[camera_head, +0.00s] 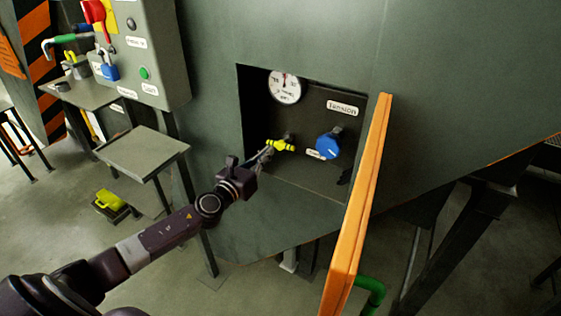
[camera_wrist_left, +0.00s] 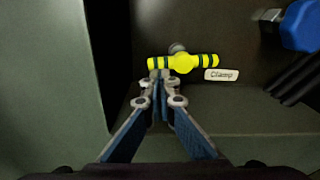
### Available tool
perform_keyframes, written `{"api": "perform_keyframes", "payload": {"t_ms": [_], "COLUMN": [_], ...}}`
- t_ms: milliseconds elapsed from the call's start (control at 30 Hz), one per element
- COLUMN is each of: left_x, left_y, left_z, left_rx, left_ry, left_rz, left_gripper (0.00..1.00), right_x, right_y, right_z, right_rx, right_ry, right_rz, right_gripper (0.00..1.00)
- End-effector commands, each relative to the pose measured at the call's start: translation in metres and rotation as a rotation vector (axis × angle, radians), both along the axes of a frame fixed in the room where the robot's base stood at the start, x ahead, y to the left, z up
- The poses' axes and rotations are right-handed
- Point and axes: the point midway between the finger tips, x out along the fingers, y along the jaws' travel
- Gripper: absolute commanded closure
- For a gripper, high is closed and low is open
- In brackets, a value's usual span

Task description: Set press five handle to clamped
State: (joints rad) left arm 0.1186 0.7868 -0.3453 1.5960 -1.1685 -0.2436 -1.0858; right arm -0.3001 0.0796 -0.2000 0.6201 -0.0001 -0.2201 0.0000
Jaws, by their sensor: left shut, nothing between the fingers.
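The yellow handle (camera_head: 282,146) with dark bands is a short bar inside the open recess of the large grey-green machine. In the left wrist view the bar (camera_wrist_left: 184,62) lies nearly horizontal, with a "Clamp" label (camera_wrist_left: 221,75) just below its right end. My left gripper (camera_head: 268,150) reaches into the recess from the left, at the handle's left side. In the left wrist view its fingers (camera_wrist_left: 160,78) are shut with nothing between them, and their tips are just below the bar's left half. I cannot tell whether they touch it. My right gripper is not in view.
A blue knob (camera_head: 328,146) sits right of the handle, under a "Tension" label (camera_head: 342,108). A round gauge (camera_head: 285,86) is above. The orange open door (camera_head: 360,205) bounds the recess on the right. A grey control box (camera_head: 140,50) and small table (camera_head: 143,150) stand left.

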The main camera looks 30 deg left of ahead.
Motion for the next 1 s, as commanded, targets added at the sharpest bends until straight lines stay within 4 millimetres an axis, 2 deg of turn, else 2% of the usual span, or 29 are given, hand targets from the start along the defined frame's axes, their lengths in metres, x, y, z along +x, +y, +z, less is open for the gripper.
{"api": "perform_keyframes", "payload": {"t_ms": [267, 1000], "left_x": [-0.008, -0.104], "left_y": [0.001, 0.003], "left_z": [0.0, 0.0], "left_rx": [0.001, -0.001], "left_ry": [0.001, 0.002], "left_rz": [0.001, 0.0], "left_gripper": [1.0, 1.0], "right_x": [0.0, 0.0], "right_y": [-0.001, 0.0], "right_z": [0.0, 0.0], "right_rx": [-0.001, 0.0], "right_ry": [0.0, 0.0], "right_rz": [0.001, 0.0], "right_gripper": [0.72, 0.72]}}
